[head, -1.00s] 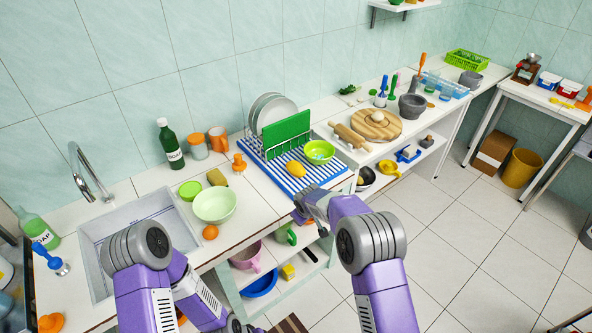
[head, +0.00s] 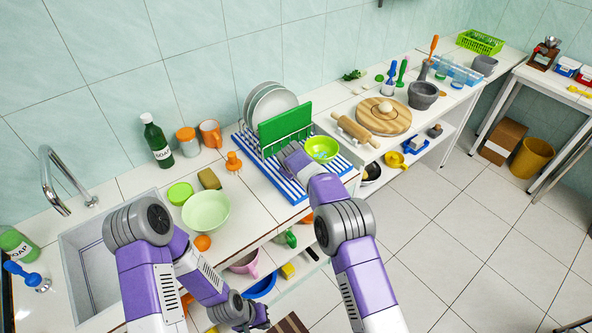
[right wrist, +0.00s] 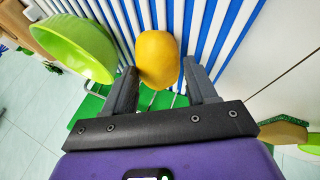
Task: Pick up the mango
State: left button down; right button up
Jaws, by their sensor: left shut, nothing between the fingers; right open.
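The yellow mango (right wrist: 158,55) lies on the blue-and-white striped mat in the right wrist view. In the head view it is hidden behind my right gripper (head: 290,153). My right gripper (right wrist: 162,72) is open, with one finger on each side of the mango's near end; it is not closed on it. I cannot tell whether a finger touches the mango. My left gripper (head: 256,318) is low in front of the counter, away from the mango, shut and empty.
A lime-green bowl (head: 321,149) stands close beside my right gripper, also in the right wrist view (right wrist: 72,45). The dish rack with a green board (head: 285,128) and plates (head: 272,106) is just behind. A pale green bowl (head: 206,211) stands to the left.

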jog(key=shift+x, duration=0.95)
jog(key=shift+c, duration=0.3)
jog(key=shift+r, duration=0.1)
jog(key=c, duration=0.7)
jog(key=shift+r, duration=0.1)
jog(key=shift+c, duration=0.2)
notch_tip(320, 180, up, 10)
jog(key=shift+f+p, duration=0.1)
jog(key=shift+p, duration=0.8)
jog(key=s+a+n+y, duration=0.1)
jog(key=s+a+n, duration=0.1)
jog(key=s+a, duration=0.3)
jog(key=s+a+f+n+y, duration=0.1)
jog(key=s+a, duration=0.5)
jog(key=a, duration=0.6)
jog(key=s+a+n+y, duration=0.1)
jog(key=s+a+n, duration=0.2)
jog(key=s+a, duration=0.3)
jog(key=shift+a+f+g+y, duration=0.1)
jog(key=shift+a+g+y, duration=0.1)
jog(key=shift+a, duration=0.7)
jog(key=shift+a+f+g+y, duration=0.1)
jog(key=shift+a+g, duration=0.1)
jog(key=shift+a, duration=0.75)
